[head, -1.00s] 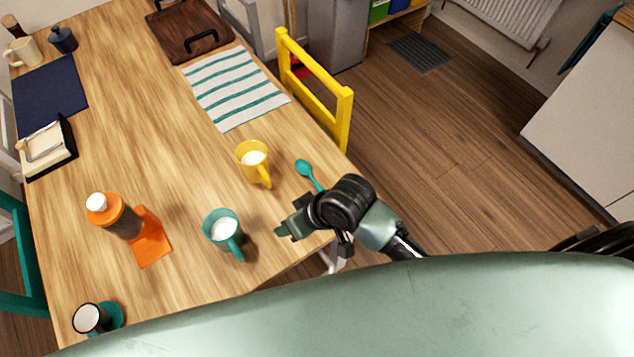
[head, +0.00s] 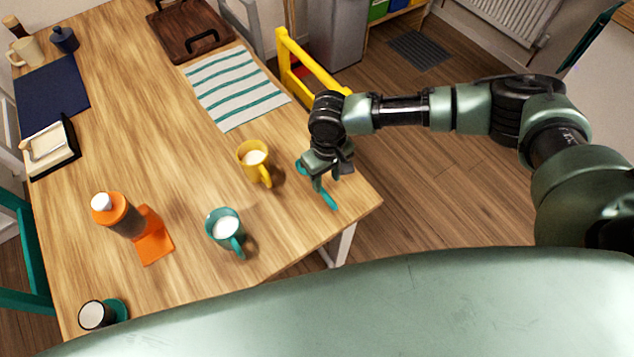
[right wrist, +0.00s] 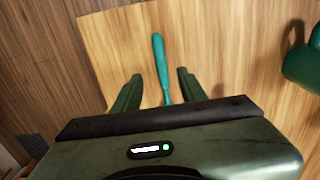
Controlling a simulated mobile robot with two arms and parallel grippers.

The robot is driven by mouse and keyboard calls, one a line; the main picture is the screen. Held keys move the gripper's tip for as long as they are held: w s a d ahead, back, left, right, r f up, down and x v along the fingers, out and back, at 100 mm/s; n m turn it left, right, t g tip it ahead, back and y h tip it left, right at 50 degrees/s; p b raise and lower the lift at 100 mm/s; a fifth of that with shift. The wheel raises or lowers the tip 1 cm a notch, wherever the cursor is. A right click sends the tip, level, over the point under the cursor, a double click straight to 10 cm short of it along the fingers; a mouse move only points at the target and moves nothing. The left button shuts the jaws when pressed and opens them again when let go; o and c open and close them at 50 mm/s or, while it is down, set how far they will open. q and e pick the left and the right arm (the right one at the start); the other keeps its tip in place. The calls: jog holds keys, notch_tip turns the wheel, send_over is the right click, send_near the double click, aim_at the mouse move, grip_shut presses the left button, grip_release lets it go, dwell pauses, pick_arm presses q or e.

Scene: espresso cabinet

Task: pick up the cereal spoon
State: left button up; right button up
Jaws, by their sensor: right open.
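The teal cereal spoon (head: 330,199) lies on the wooden table near its right edge. Its handle points toward the near corner, and my right gripper hides its middle from the head view. My right gripper (head: 331,178) is right over the spoon, pointing down. In the right wrist view the gripper's two fingers (right wrist: 157,92) are open, one on each side of the spoon handle (right wrist: 160,62), with gaps to both. The spoon's bowl end is hidden behind the gripper body there. My left gripper is not in view.
A yellow mug (head: 253,160) stands just left of the gripper. A teal mug (head: 223,232) stands nearer, and also shows in the right wrist view (right wrist: 303,66). An orange bottle (head: 122,216) is further left. A yellow chair (head: 300,66) is beyond the table edge (head: 362,210).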

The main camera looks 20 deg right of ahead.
aim_at(326, 194)
jog(key=f, duration=0.2)
jog(key=f+p, duration=0.1)
jog(key=f, duration=0.3)
jog(key=shift+s+f, duration=0.1)
jog(key=shift+s, duration=0.15)
grip_shut()
